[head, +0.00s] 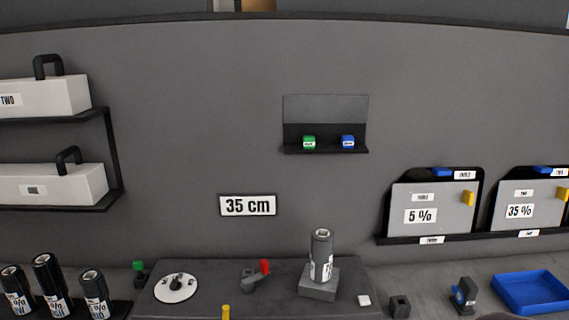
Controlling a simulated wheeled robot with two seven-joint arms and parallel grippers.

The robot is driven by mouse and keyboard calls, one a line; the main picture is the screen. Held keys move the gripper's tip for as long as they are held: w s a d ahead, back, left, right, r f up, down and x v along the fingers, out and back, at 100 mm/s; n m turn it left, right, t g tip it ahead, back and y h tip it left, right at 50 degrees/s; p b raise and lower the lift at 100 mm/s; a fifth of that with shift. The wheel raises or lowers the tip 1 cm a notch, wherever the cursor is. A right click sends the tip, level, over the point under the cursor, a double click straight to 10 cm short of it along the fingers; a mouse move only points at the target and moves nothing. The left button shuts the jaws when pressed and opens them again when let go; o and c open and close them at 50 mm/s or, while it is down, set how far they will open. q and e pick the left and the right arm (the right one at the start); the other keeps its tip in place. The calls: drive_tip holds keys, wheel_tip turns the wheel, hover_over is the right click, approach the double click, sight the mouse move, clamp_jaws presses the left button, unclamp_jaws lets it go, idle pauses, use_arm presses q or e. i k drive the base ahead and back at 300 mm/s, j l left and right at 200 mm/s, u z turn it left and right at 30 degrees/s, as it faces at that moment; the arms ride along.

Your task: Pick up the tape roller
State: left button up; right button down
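A small black device with a blue round part (464,296) stands on the bench at the lower right, left of a blue tray. It looks most like the tape roller, but it is too small to be certain. A grey crank-like piece with a red end (258,273) sits on the dark raised block at lower centre. Neither of my grippers shows in the head view.
A blue tray (530,292) is at right. Panels (433,207) and shelves line the wall.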

sight(466, 293)
drive_tip(key=z, duration=1.35)
